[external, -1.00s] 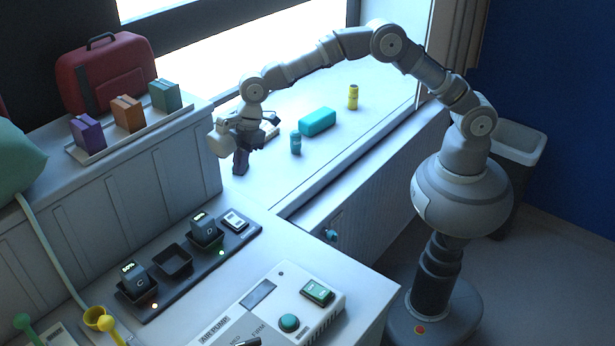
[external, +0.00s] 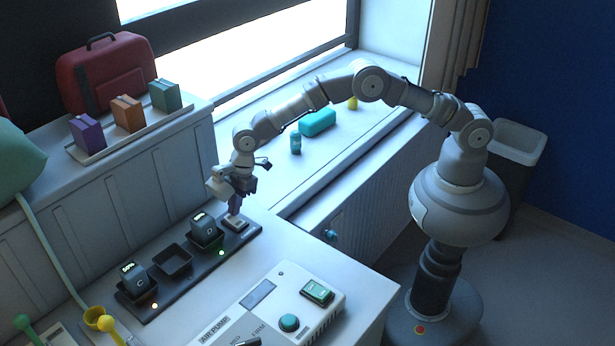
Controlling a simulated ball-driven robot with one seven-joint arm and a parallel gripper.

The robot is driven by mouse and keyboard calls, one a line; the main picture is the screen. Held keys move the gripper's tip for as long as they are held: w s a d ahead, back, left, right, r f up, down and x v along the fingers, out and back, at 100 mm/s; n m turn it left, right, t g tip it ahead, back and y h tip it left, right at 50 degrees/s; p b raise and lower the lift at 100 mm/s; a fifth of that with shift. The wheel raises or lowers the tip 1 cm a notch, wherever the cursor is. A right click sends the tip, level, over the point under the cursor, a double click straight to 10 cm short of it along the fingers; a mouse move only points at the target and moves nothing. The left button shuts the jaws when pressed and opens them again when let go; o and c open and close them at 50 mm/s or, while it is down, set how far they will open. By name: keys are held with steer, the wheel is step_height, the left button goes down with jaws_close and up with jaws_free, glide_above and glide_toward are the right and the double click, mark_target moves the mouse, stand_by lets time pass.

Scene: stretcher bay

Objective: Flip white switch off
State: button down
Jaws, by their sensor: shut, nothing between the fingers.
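The white switch (external: 237,224) sits at the far right end of a dark charger strip (external: 160,298) on the worktop. My gripper (external: 234,211) is shut and empty, pointing down. Its fingertips are right at the back edge of the switch and hide part of it. I cannot tell whether they touch it, or which way the switch is tipped.
Two dark battery units (external: 202,229) stand in cradles on the strip, with an empty cradle (external: 172,260) between them. The air pump panel (external: 262,310) lies in front. The red case (external: 108,72) and small boxes are on the raised ledge behind left.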

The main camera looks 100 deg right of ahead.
steer(key=shift+w+d+f, duration=0.1)
steer(key=shift+d+f, duration=0.1)
steer(key=shift+f, duration=0.15)
steer(key=shift+a, duration=0.15)
steer(key=shift+s+a+r, duration=0.15)
steer(key=shift+s+a, duration=0.35)
steer(key=shift+s, duration=0.1)
steer(key=r+p, duration=0.1)
steer(key=r, duration=0.1)
steer(key=r+p, duration=0.2)
steer(key=r, duration=0.1)
steer(key=shift+s+a+p, duration=0.15)
steer(key=shift+s+p, duration=0.05)
steer(key=shift+p, duration=0.1)
steer(key=p+v, duration=0.1)
steer(key=v, duration=0.8)
steer(key=shift+p, duration=0.3)
